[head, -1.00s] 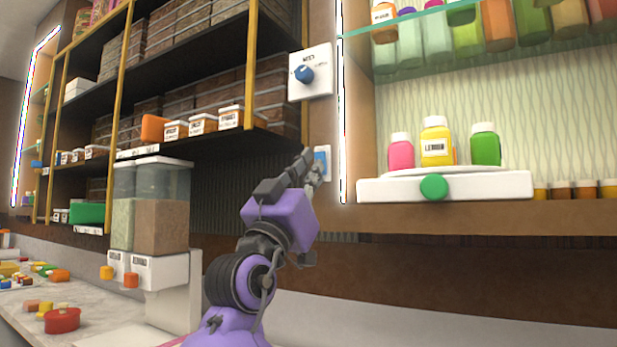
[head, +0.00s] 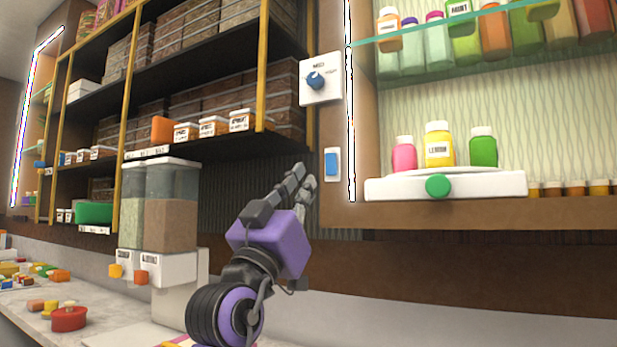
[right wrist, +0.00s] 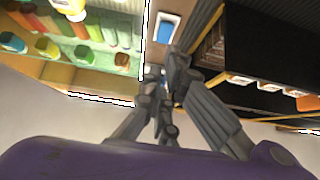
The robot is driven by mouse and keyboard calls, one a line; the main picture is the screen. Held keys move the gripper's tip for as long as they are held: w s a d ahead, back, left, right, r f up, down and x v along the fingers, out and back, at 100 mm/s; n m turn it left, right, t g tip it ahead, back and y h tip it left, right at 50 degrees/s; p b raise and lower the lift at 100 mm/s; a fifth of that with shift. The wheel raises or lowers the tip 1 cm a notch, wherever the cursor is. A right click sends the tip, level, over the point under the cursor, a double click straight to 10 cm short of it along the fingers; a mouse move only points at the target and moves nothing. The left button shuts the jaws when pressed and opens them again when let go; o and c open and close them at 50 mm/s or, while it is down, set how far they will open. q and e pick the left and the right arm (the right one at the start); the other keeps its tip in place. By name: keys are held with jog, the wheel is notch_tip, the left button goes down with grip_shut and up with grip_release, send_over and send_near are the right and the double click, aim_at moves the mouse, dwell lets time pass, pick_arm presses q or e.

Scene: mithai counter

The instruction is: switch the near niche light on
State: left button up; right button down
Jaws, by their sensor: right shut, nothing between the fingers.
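A light switch with a blue rocker on a white plate (head: 333,164) is on the brown wooden post left of the near niche. It also shows in the right wrist view (right wrist: 167,28). A bright white strip (head: 351,130) runs up the niche's left edge and looks lit. My right gripper (head: 305,178) is shut and empty, its fingers pointing up just left of and slightly below the switch, with a gap between in the head view. In the right wrist view the fingers (right wrist: 175,72) lie below the switch. My left gripper is not in view.
A white box with a blue knob (head: 316,81) sits above the switch. The niche holds a white stand with a green knob (head: 438,187), bottles and a glass shelf (head: 470,30). Grain dispensers (head: 158,215) stand left of my arm. Dark shelves with boxes fill the left.

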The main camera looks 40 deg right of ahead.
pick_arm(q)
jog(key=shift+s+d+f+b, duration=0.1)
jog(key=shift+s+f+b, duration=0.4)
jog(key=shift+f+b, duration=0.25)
pick_arm(e)
jog(key=a+f, duration=0.1)
jog(key=s+f, duration=0.1)
jog(key=f, duration=0.1)
jog(key=a+f, duration=0.1)
jog(key=shift+s+a+f, duration=0.15)
jog(key=shift+a, duration=0.15)
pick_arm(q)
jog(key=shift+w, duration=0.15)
